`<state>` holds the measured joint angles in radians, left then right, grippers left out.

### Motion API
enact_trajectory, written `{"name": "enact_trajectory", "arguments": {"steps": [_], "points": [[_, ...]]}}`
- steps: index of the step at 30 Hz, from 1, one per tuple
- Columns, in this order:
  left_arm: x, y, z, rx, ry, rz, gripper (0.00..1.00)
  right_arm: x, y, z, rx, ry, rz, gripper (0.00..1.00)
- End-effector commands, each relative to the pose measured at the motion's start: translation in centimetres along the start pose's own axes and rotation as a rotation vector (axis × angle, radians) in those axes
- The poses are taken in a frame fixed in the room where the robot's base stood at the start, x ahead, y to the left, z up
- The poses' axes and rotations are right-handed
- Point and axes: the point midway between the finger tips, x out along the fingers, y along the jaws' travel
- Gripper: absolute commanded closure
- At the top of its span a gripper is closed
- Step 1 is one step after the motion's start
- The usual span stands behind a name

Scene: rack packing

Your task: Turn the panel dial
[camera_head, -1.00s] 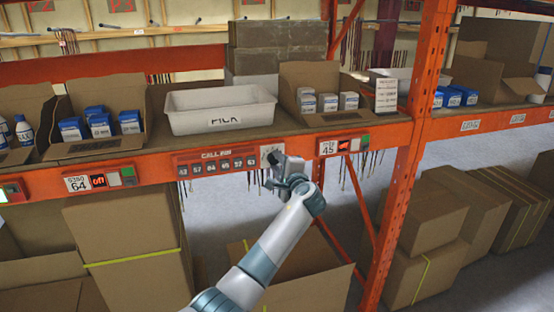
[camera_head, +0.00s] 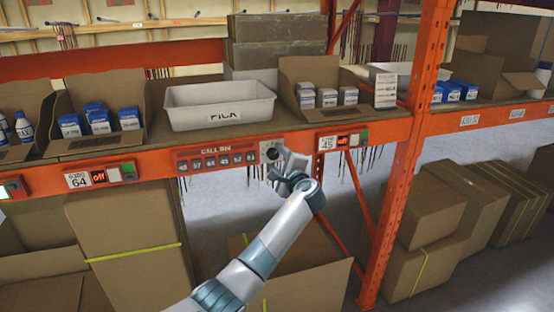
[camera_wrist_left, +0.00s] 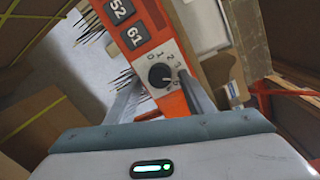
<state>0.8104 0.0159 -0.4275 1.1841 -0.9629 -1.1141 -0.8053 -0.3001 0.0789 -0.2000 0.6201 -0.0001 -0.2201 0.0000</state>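The panel dial is a round black knob (camera_head: 272,154) on a pale square plate on the orange shelf beam, at the right end of the CALL BIN panel. In the left wrist view the knob (camera_wrist_left: 160,75) shows a white pointer mark, with numbers printed around it on the plate. My left gripper (camera_head: 281,168) is just in front of the dial and slightly to its right. In the left wrist view its two fingers are apart, one on each side of the knob's outline, and hold nothing. Contact with the knob cannot be told. My right gripper is not in view.
Numbered grey tiles (camera_head: 217,162) sit left of the dial. A label and button unit marked 45 (camera_head: 342,142) is to its right. Above is a white PICK tote (camera_head: 220,106). An orange upright (camera_head: 405,180) stands further right; cardboard boxes (camera_head: 125,240) fill the space below.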

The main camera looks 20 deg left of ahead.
Motion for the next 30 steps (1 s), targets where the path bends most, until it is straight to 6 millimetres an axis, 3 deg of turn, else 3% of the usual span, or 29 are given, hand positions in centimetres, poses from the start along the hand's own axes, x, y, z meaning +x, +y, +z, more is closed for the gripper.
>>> {"name": "enact_trajectory", "arguments": {"steps": [10, 17, 30], "points": [[-0.2, 0.1, 0.0, -0.001, 0.000, 0.000, 0.52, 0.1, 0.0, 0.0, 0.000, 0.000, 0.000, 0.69], [-1.8, 0.1, -0.1, -0.002, 0.000, -0.002, 0.52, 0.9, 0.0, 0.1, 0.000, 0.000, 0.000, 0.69], [-9.4, 0.5, -0.3, -0.004, 0.003, 0.000, 0.52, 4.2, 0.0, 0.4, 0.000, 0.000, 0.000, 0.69]]}}
